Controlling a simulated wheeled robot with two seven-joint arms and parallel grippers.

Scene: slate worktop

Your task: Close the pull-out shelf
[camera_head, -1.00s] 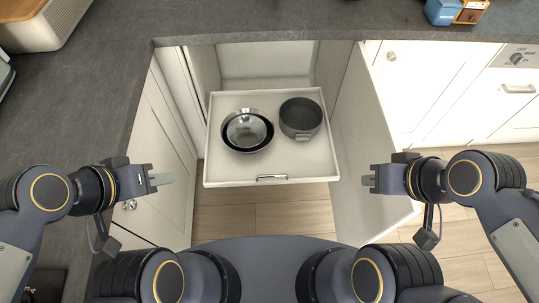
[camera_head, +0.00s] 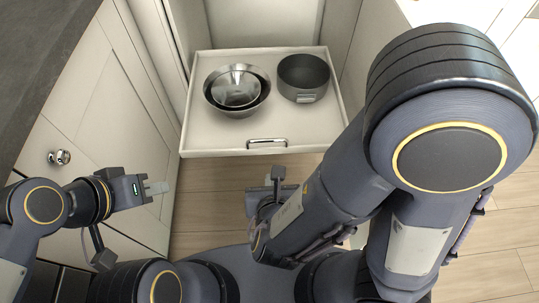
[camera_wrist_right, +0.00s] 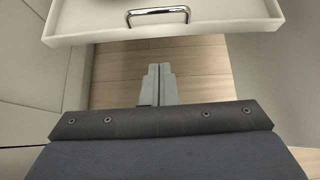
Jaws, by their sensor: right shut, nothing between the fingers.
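The pull-out shelf (camera_head: 215,142) is a white tray, slid out of its cabinet over the floor. It has a metal bar handle (camera_head: 267,142) on its front. The right wrist view also shows the shelf front (camera_wrist_right: 90,30) and the handle (camera_wrist_right: 158,13). My right gripper (camera_head: 277,176) is just in front of the handle, partly hidden by my arm. In the right wrist view its fingers (camera_wrist_right: 160,78) are together and empty, pointing at the shelf, with a gap of floor between. My left gripper (camera_head: 157,188) is left of the shelf, empty; its finger gap does not show clearly.
On the shelf are metal bowls (camera_head: 237,90), nested, and a dark grey pot (camera_head: 303,77). A white cabinet door (camera_head: 95,110) with a round knob (camera_head: 59,157) is on the left. The slate worktop (camera_head: 45,50) is at the upper left. Wooden floor (camera_head: 215,190) lies below the shelf.

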